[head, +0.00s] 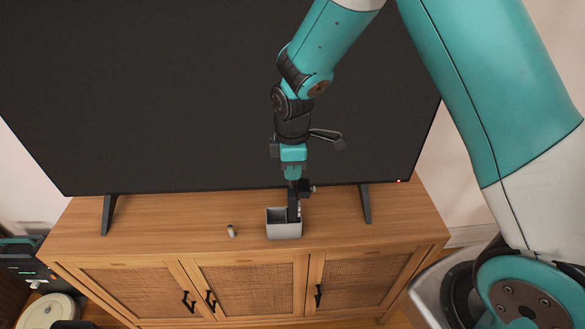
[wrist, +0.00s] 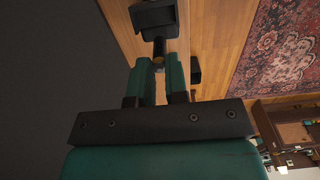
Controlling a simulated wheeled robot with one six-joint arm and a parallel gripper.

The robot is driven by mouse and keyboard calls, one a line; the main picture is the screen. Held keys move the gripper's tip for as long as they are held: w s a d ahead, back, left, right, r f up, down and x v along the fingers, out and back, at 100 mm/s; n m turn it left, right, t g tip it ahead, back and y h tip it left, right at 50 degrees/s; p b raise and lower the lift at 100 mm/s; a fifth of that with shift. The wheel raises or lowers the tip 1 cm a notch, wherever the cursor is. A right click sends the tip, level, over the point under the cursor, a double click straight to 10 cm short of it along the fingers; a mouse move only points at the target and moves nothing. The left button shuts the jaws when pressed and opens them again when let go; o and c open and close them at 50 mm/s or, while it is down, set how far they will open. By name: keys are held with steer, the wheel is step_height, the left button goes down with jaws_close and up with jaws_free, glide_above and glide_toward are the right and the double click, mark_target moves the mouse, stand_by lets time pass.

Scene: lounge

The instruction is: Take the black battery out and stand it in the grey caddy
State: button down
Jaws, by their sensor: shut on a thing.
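The grey caddy (head: 284,231) is a small open box on the wooden cabinet top. My gripper (head: 294,201) points down at the caddy's right half. It is shut on a slim dark thing, which looks like the black battery (head: 293,213). The battery's lower end is hidden behind the caddy's front wall, so I cannot tell whether it touches the bottom. In the wrist view my gripper's teal fingers (wrist: 158,74) close around a dark piece (wrist: 159,47) with a paler round end.
A small pale cylinder (head: 231,231) stands on the cabinet top (head: 170,222), left of the caddy. A large television (head: 180,100) rises close behind, its right foot (head: 365,204) near the caddy. The cabinet top between cylinder and left foot (head: 109,214) is clear.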

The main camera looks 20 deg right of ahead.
steer(key=shift+r+p, duration=1.05)
steer(key=shift+r, duration=0.5)
